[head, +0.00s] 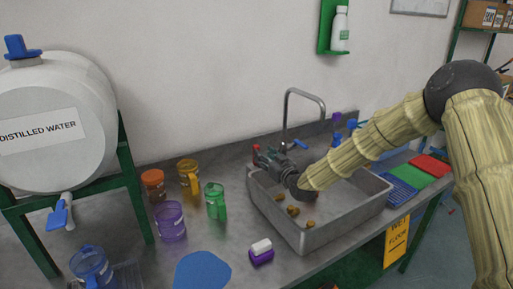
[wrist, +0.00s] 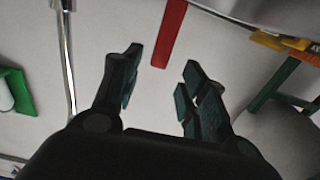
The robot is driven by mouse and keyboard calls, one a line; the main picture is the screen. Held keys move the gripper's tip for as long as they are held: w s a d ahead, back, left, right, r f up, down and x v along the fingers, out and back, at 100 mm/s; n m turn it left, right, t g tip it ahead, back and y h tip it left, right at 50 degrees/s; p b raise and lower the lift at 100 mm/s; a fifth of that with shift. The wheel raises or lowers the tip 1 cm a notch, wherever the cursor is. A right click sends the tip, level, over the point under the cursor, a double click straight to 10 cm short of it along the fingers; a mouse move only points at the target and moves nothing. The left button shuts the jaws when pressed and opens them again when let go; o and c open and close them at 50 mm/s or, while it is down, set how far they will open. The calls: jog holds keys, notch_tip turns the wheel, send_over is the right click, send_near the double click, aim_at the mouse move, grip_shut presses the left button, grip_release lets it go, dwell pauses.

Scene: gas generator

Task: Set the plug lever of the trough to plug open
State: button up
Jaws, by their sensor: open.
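The trough (head: 347,219) is a grey metal basin set in the bench, with several small brown lumps inside. My gripper (head: 266,158) is above its left back corner, pointing left, with dark green fingers. A small red piece (head: 256,148) shows by the fingertips; it looks like the plug lever, though I cannot be sure. In the wrist view a flat red bar (wrist: 169,34) stands beyond and between the fingertips (wrist: 160,85). The fingers are apart and nothing is between them; whether one touches the bar is not clear.
A curved metal tap (head: 287,112) stands behind the trough, close to my gripper. A blue handle (head: 299,144) is near its base. Green (head: 215,200), yellow (head: 190,176) and purple (head: 170,221) mugs stand left of the trough. The distilled water tank (head: 50,120) is at far left.

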aim_at(256, 147)
jog(key=shift+p+x, duration=0.7)
jog(key=shift+x, duration=2.8)
jog(key=shift+c, duration=0.4)
grip_shut()
